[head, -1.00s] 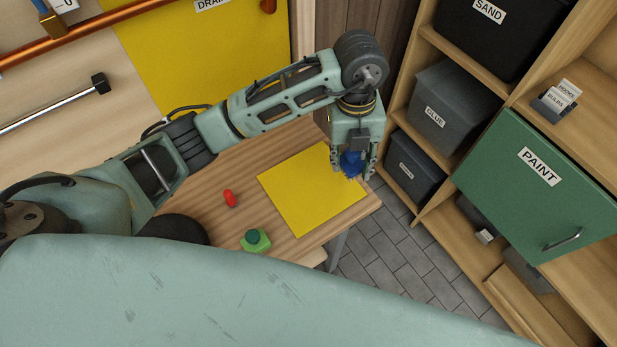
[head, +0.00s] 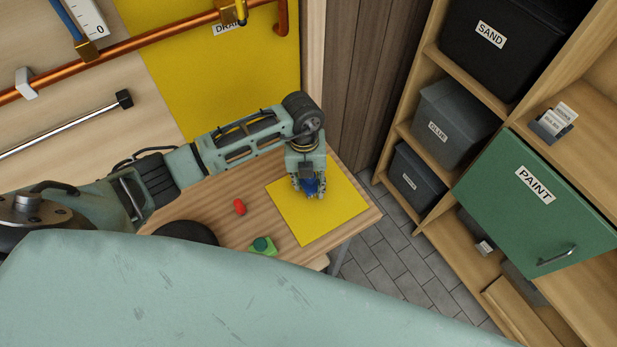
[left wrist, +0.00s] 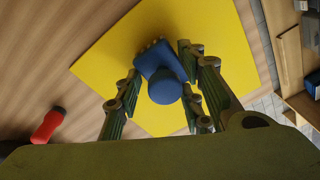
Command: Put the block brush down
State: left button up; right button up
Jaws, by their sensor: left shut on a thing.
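The blue block brush (head: 312,186), a block with a round knob, is held in my left gripper (head: 308,190) over the yellow mat (head: 334,214) on the workbench. In the left wrist view the brush (left wrist: 164,88) sits between the fingers of my left gripper (left wrist: 165,80), knob towards the camera, with the yellow mat (left wrist: 225,40) behind it. The fingers are shut on it. I cannot tell whether its underside touches the mat. My right gripper is not in view.
A red object (head: 239,207) and a green block with a dark green knob (head: 263,246) stand left of the mat on the wooden bench (head: 210,208). A shelf with bins and a green PAINT door (head: 535,200) stands at the right, beyond the floor gap.

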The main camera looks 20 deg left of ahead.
pick_arm(q)
jog(key=o, duration=1.2)
jog(key=shift+f, duration=0.1)
jog(key=shift+w+r, duration=0.1)
jog(key=shift+r, duration=0.4)
jog(key=r+b, duration=0.1)
jog(key=r, duration=0.2)
jog(key=r+b, duration=0.1)
jog(key=r, duration=0.2)
jog(key=r+b, duration=0.1)
jog(key=r, duration=0.3)
jog(key=shift+w+a+r, duration=0.1)
jog(key=shift+w+a, duration=0.05)
jog(key=shift+a, duration=0.2)
jog(key=shift+r, duration=0.45)
